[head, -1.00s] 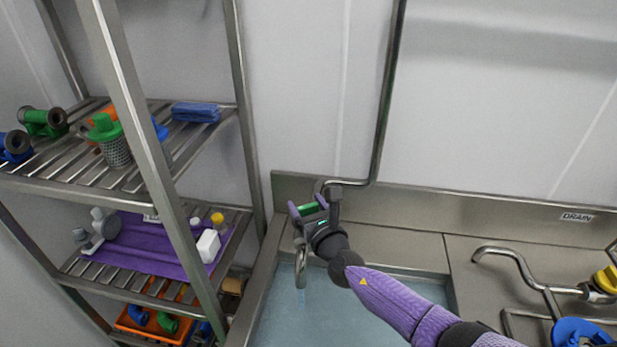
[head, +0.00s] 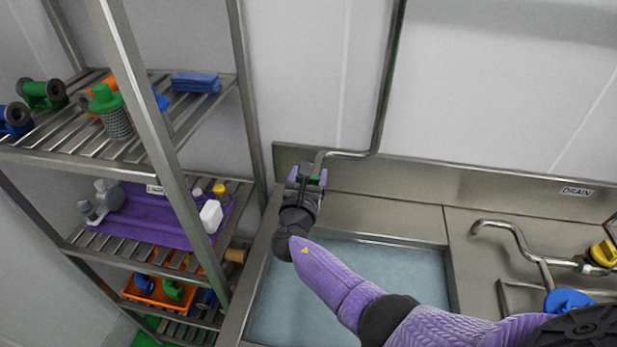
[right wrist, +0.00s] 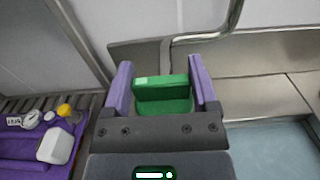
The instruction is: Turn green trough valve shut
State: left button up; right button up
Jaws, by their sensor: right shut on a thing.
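The green trough valve handle (right wrist: 163,96) sits between the purple fingers of my right gripper (right wrist: 161,82) in the right wrist view. In the head view, my right gripper (head: 309,176) is shut on it at the foot of the wall pipe, at the trough's back left corner. Only a little green of the handle (head: 312,180) shows there. The spout below is hidden behind my gripper and wrist. The trough (head: 350,290) holds pale blue water. My left gripper is not in view.
A steel pipe (head: 383,95) runs down the wall to the valve. A shelf rack (head: 165,130) with fittings and bottles stands close on the left. On the right are another tap (head: 510,232), a yellow handle (head: 604,253) and a blue handle (head: 568,300).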

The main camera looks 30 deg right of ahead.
dwell(0.4)
jog(key=o, duration=1.1)
jog(key=shift+o, duration=0.2)
jog(key=p+v, duration=0.2)
jog(key=v, duration=0.8)
jog(key=shift+w, duration=0.1)
